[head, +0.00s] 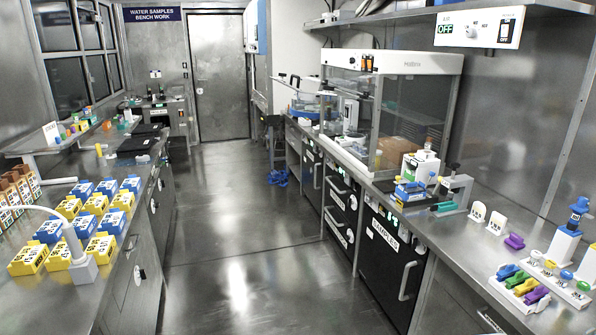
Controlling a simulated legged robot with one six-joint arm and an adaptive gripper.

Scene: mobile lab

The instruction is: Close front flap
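A clear-walled cabinet (410,103) with a white top stands on the right bench. My gripper is not in view.
The aisle floor (240,230) is clear between both benches. Blue items (278,178) lie on the floor farther back. The right bench has black drawers with handles (408,281) facing the aisle. Yellow and blue boxes (99,248) fill the left bench. A shelf (430,14) overhangs the cabinet.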

